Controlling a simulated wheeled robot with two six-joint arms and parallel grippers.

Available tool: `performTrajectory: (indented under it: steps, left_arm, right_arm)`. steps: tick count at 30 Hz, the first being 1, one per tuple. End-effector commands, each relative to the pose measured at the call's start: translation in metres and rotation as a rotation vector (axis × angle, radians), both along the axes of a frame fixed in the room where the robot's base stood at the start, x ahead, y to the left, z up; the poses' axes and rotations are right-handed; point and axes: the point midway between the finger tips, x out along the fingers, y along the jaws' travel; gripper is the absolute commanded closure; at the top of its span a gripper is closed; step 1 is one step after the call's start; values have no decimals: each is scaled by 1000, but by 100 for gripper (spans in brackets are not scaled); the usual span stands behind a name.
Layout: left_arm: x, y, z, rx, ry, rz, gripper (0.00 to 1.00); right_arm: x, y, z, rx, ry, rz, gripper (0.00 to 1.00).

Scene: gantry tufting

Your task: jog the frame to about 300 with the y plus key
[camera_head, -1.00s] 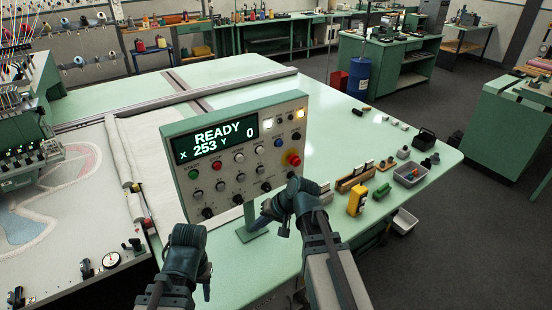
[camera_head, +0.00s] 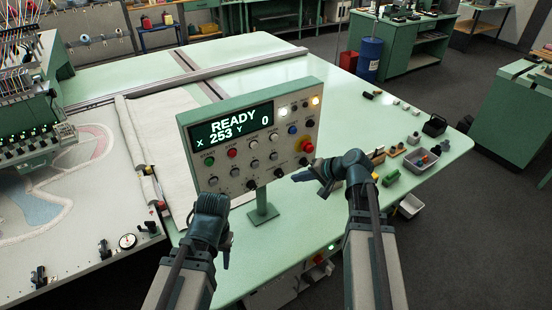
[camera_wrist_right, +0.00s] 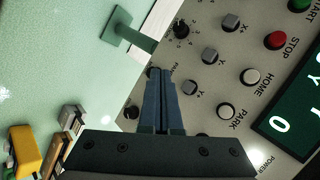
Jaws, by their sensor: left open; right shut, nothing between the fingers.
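The control panel (camera_head: 300,95) stands on a post on the table. Its display (camera_head: 232,122) reads READY, X 253, Y 0. My right gripper (camera_wrist_right: 158,78) is shut and empty, pointing at the panel face; contact cannot be told. In the head view my right gripper (camera_head: 300,176) is at the panel's lower right edge. My left gripper (camera_head: 227,255) is open and empty below the panel's left part.
The tufting frame (camera_head: 75,200) with its patterned cloth lies at left. A red button (camera_head: 307,146) sits at the panel's right side. A grey bin (camera_head: 421,160) and small items stand on the table at right. The panel post (camera_head: 262,205) rises between my grippers.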

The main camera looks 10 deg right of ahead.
Motion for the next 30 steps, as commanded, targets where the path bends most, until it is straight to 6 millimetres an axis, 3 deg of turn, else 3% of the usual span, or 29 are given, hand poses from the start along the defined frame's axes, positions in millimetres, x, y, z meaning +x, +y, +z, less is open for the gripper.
performTrajectory:
  steps: [18,30]
  left_arm:
    - [0,0,0,0,0,0,55]
    - [0,0,0,0,0,0,55]
  right_arm:
    - [69,24,0,-1,0,2,100]
    - [80,30,0,0,1,1,100]
